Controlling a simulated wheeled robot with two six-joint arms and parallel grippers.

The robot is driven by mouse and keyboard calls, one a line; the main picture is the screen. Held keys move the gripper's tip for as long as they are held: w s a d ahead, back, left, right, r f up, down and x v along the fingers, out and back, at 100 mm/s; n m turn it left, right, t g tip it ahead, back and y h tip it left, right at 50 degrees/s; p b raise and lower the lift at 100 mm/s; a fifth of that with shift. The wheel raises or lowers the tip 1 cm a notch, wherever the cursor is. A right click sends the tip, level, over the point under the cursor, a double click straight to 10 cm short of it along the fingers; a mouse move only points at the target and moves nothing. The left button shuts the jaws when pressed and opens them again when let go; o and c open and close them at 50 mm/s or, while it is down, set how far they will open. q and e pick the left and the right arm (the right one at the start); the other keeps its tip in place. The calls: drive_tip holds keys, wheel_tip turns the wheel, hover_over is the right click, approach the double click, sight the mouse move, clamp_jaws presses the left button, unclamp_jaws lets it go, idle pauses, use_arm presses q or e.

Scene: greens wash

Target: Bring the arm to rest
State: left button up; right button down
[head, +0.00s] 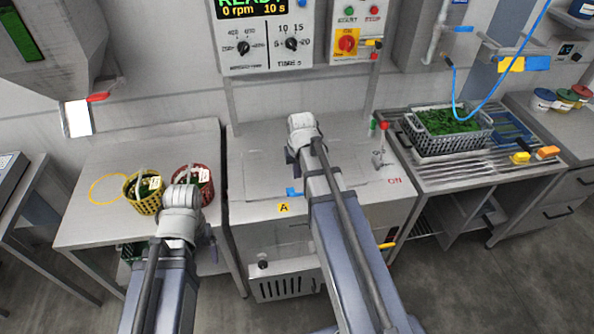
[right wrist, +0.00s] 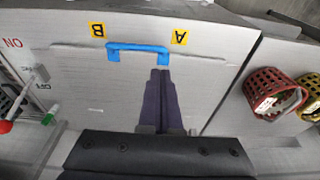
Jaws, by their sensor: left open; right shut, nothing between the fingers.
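My right arm reaches over the steel washer's lid (head: 262,170). My right gripper (right wrist: 160,72) is shut and empty; its fingertips appear just beside the blue handle (right wrist: 138,48) on the lid in the right wrist view. I cannot tell the gap between them. The handle also shows in the head view (head: 293,192), left of my right arm. My left gripper (head: 181,200) is open, in front of the yellow basket (head: 146,200) and the red basket (head: 204,184); its fingers are mostly hidden by the wrist.
A yellow ring (head: 108,189) lies on the left table (head: 92,226). A grey crate of greens (head: 447,145) stands on the right drainer (head: 480,177) under a blue hose (head: 505,65). A control panel (head: 265,50) is above the washer. A red-knobbed lever (head: 383,127) stands right of the lid.

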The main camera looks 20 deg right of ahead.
use_arm(q)
drive_tip(key=shift+r+p, duration=0.3)
drive_tip(key=shift+r, duration=0.4)
use_arm(e)
drive_tip(key=shift+s+r, duration=0.1)
drive_tip(key=shift+r, duration=0.65)
use_arm(q)
wheel_tip(320, 180, down, 4)
drive_tip(key=b, duration=0.3)
drive_tip(key=shift+r+b, duration=0.15)
drive_tip(key=shift+b, duration=0.2)
use_arm(e)
drive_tip(key=s+a+f+n+g, duration=0.1)
drive_tip(key=s+a+f+n, duration=0.1)
drive_tip(key=s+a, duration=0.6)
drive_tip(key=s+a+f+n+g, duration=0.1)
drive_tip(key=s+a+n, duration=0.3)
drive_tip(key=a, duration=1)
drive_tip(key=s+f, duration=0.1)
drive_tip(key=s, duration=0.2)
drive_tip(key=shift+s+h, duration=0.4)
